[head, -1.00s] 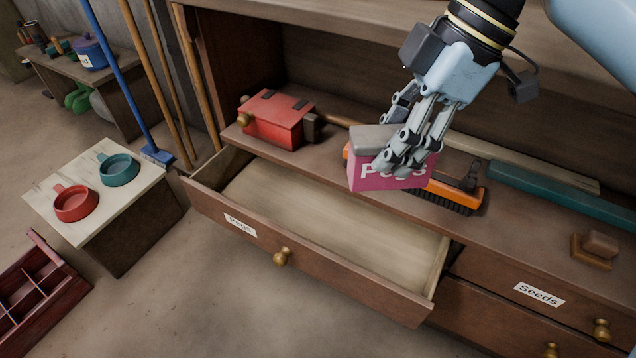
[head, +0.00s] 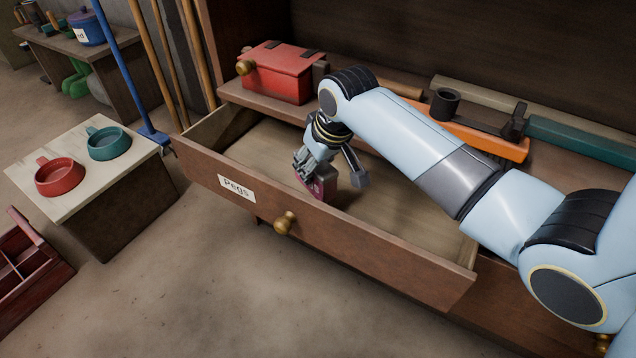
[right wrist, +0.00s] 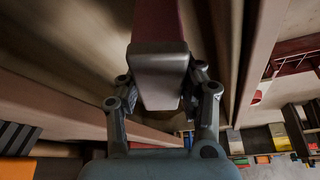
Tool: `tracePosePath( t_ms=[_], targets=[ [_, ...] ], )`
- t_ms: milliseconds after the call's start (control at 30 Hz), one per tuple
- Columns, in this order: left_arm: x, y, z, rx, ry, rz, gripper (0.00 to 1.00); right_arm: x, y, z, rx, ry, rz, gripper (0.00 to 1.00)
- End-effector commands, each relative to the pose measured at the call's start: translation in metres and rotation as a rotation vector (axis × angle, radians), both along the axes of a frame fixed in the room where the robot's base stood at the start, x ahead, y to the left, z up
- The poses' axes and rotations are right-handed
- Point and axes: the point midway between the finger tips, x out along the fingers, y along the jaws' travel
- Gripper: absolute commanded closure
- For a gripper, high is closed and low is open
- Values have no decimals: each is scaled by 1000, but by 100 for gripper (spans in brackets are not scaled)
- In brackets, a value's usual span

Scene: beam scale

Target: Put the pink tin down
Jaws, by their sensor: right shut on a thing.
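The pink tin (head: 319,187) with a grey lid is in my right gripper (head: 312,178), low inside the open drawer. Its lid shows large between my fingers in the right wrist view (right wrist: 160,78), with a strip of its pink side beyond. My fingers hide most of the tin in the head view. I cannot tell whether it touches the drawer floor. The drawer (head: 340,247) is pulled out, has a brass knob and a label reading "Pegs", and looks otherwise empty. My left gripper is not in view.
A red box (head: 275,75) stands on the shelf behind the drawer. An orange tool (head: 480,138) and a teal bar (head: 580,141) lie further right. A low table (head: 85,160) with a red and a teal dish stands left. The drawer floor right of the gripper is bare.

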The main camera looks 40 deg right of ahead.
Motion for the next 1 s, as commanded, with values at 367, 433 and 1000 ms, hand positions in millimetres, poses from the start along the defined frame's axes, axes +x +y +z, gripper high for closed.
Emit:
tracePosePath(
  t_ms=[367,433,1000],
  targets=[
    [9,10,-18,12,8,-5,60,0,0,-56,0,2,2,100],
    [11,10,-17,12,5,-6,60,0,0,-56,0,-2,2,100],
    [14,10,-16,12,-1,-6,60,0,0,-58,0,-1,2,40]
  ],
)
